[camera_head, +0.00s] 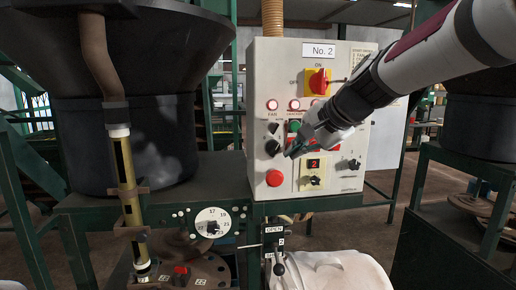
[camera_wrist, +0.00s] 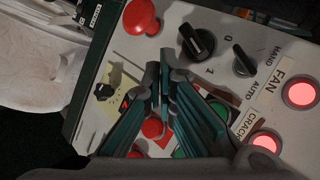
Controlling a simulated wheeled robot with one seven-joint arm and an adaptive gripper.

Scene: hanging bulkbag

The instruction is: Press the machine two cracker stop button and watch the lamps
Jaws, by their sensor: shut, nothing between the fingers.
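The No. 2 control box (camera_head: 262,75) stands upright in front of me, pale grey. My gripper (camera_head: 290,153) is shut and empty, its teal fingers at the panel's face, left of the black selector knobs' right-hand neighbour. In the wrist view the closed fingertips (camera_wrist: 160,75) cover part of the panel. A red push button (camera_wrist: 152,128) shows behind the fingers, with a green button (camera_wrist: 180,153) beside it. Whether the fingertips touch anything I cannot tell. The fan lamp (camera_wrist: 298,93) and the cracker lamp (camera_wrist: 264,141) glow red. In the head view the cracker lamp (camera_head: 294,104) is also lit.
A large red mushroom button (camera_head: 274,177) sits low on the panel, with black selector knobs (camera_wrist: 196,42) near it. A red and yellow main switch (camera_head: 317,81) is at the top. Below are a round dial (camera_head: 212,227), an open/shut lever (camera_head: 279,265) and a white bag (camera_head: 335,272).

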